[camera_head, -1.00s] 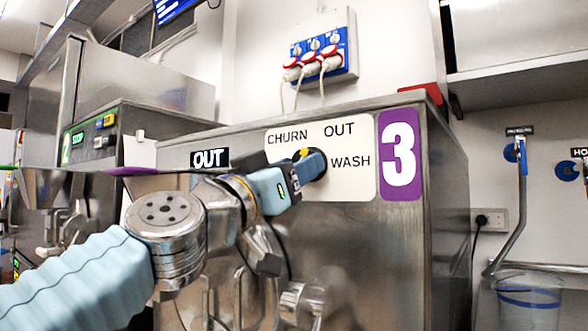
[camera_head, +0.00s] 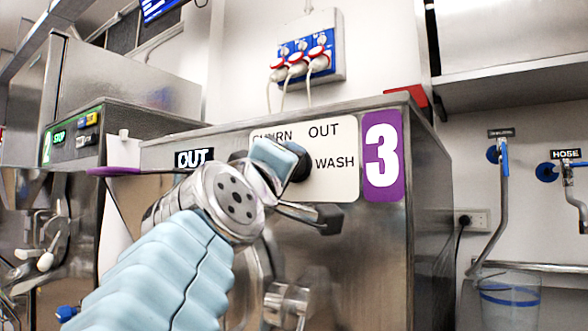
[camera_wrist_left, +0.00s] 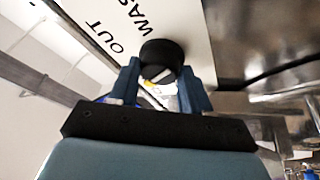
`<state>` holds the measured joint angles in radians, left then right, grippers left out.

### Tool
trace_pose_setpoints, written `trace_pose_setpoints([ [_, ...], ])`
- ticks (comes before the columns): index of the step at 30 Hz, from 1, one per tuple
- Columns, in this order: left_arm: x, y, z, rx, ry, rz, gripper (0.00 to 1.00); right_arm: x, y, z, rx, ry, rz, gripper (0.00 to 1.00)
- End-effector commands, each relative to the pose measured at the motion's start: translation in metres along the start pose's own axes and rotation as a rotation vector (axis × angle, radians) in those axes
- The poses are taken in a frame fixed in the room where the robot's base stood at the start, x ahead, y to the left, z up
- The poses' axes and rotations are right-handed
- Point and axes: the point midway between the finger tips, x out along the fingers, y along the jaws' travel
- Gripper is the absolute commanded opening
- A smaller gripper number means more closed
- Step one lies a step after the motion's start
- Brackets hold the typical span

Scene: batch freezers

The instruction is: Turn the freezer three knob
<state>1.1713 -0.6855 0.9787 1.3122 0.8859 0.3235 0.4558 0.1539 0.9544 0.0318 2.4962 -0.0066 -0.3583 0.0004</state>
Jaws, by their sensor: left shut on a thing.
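The freezer three knob (camera_head: 301,167) is a black round knob on the white label plate (camera_head: 338,187) with CHURN, OUT and WASH. The purple "3" sign (camera_head: 382,155) is right of the plate. My left gripper (camera_head: 283,159) is at the knob, its blue fingers covering much of it and part of the word CHURN. In the left wrist view, the two fingers (camera_wrist_left: 161,78) are closed around the black knob (camera_wrist_left: 161,53), one on each side. A white mark shows on the knob's face between them. My right gripper is out of view.
Freezer three's steel body (camera_head: 425,235) fills the middle. Freezer two (camera_head: 85,145) stands at left. A blue socket panel (camera_head: 308,50) hangs on the wall behind, and a clear bucket (camera_head: 510,300) is at lower right.

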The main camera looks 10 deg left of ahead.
Motion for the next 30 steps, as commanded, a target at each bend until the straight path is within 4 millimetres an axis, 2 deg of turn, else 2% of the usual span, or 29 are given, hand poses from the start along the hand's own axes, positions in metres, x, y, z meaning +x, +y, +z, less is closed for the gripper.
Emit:
trace_pose_setpoints([
  [30,0.0013,0.0081,-0.0035,-0.847,0.077,-0.355,0.17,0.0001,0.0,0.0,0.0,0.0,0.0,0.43],
])
